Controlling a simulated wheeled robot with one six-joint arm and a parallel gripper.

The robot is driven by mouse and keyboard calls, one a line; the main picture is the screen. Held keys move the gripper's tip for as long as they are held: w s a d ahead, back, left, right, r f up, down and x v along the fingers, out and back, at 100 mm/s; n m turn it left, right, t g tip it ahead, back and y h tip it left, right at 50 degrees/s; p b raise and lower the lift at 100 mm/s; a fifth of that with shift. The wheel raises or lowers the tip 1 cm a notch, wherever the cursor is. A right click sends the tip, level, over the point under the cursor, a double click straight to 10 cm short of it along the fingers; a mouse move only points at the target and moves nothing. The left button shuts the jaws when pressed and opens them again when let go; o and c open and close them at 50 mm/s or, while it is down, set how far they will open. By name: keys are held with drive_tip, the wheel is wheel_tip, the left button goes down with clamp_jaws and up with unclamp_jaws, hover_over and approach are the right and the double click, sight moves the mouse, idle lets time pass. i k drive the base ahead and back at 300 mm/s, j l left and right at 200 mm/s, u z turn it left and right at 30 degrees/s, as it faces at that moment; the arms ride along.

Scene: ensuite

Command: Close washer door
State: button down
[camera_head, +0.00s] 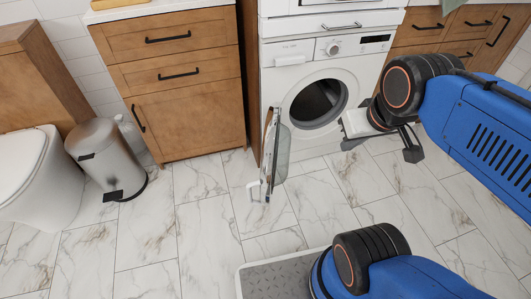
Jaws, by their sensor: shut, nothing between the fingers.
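The white washer (275,80) stands at the back between wooden cabinets, its round drum opening (318,102) dark and uncovered. The washer door (278,150) is swung wide open on the left side of the opening and is seen nearly edge-on. A pale handle shows at its lower free edge. My gripper (381,150) is to the right of the drum opening, in front of the washer's right side. It is shut and empty, and well apart from the door. My blue arm reaches in from the right.
A wooden cabinet (175,90) with black handles stands left of the washer. A metal pedal bin (104,158) and a white toilet (38,175) are at the far left. Another wooden cabinet (425,30) is at the right. The marble-tiled floor in front of the door is clear.

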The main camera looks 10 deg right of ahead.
sight(270, 144)
drive_tip(key=j+z, duration=0.25)
drive_tip(key=j, duration=0.4)
drive_tip(key=j+z, duration=0.3)
drive_tip(key=j, duration=0.35)
drive_tip(key=k+j+z, duration=0.25)
drive_tip(key=j, duration=0.4)
drive_tip(key=k+l+z, duration=0.1)
drive_tip(key=l, duration=0.15)
drive_tip(key=l+z, duration=0.1)
drive_tip(key=l, duration=0.15)
drive_tip(key=k, duration=0.05)
